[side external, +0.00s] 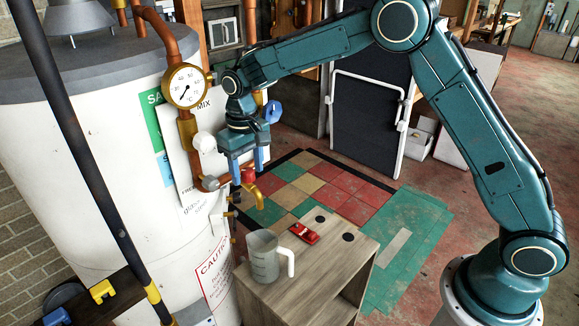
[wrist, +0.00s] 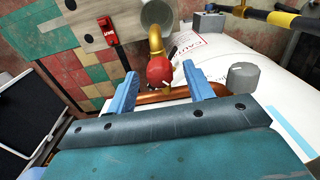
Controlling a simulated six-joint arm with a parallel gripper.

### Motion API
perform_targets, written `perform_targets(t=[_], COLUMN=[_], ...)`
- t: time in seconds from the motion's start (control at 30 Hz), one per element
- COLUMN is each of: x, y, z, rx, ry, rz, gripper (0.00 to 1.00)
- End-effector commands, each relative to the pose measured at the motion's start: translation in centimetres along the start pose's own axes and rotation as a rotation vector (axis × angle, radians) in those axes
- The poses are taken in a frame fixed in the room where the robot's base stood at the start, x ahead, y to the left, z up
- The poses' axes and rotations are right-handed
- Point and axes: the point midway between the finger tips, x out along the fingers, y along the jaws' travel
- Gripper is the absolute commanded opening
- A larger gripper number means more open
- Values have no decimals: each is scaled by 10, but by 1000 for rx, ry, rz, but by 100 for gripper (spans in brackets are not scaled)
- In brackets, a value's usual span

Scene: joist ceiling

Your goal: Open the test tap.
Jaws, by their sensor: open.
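The test tap is a brass spout with a round red knob (side external: 249,176) on the copper pipework at the front of the white tank. The red knob (wrist: 160,71) also shows in the wrist view, with the brass spout (wrist: 155,42) beyond it. My gripper (side external: 248,166) is open, its blue fingers pointing down at the knob. In the wrist view my gripper (wrist: 160,75) has one finger on each side of the knob, with gaps visible. A clear jug (side external: 264,260) stands on the wooden stand below the spout.
A red tag-like object (side external: 304,233) lies on the wooden stand (side external: 335,262). A pressure gauge (side external: 186,86) and copper pipes are close to my wrist. A grey knob (wrist: 243,76) is right of my fingers. A dark pole (side external: 78,140) crosses the left foreground.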

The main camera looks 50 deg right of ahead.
Motion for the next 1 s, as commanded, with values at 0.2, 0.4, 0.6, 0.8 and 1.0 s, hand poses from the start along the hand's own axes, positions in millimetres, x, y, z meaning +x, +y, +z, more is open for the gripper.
perform_targets(t=[0.2,0.4,0.6,0.8,1.0], x=[0,0,0,-1,-1], y=[0,0,0,0,0], z=[0,0,0,0,0], rx=[0,0,-31,-143,-250], ry=[0,0,0,1,2], rz=[0,0,0,0,1], gripper=[36,7,7,7,7])
